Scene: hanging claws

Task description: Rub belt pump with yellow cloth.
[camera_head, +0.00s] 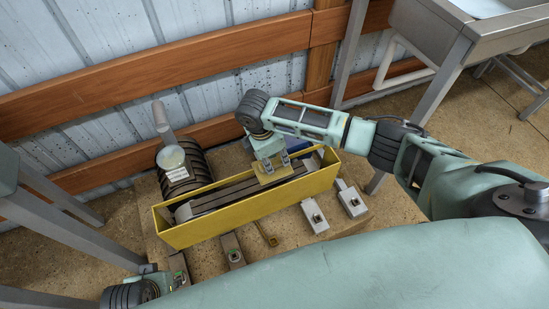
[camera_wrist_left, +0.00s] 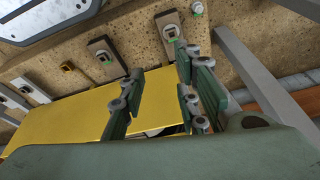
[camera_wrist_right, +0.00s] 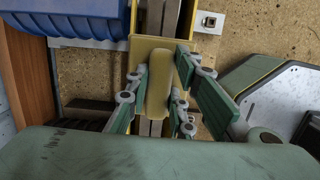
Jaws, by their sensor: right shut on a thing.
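The yellow cloth (camera_head: 272,176) looks like a flat tan-yellow pad with a raised ridge. My right gripper (camera_head: 270,161) is shut on that ridge, and the cloth shows between its fingers in the right wrist view (camera_wrist_right: 158,85). The belt pump seems to be the long yellow trough (camera_head: 205,231) with dark rails inside. The cloth is over the rails, near the trough's right half; I cannot tell whether it touches them. My left gripper (camera_wrist_left: 153,92) is open and empty, with the yellow trough wall (camera_wrist_left: 65,118) beyond its fingers. Its fingertips are hidden in the head view.
A dark ribbed motor-like cylinder (camera_head: 184,172) stands behind the trough's left end. Several small switch boxes (camera_head: 314,215) sit along the front. A blue object (camera_wrist_right: 70,18) lies beside the trough. A wooden-railed wall (camera_head: 150,80) is behind, and a metal sink (camera_head: 480,40) at upper right.

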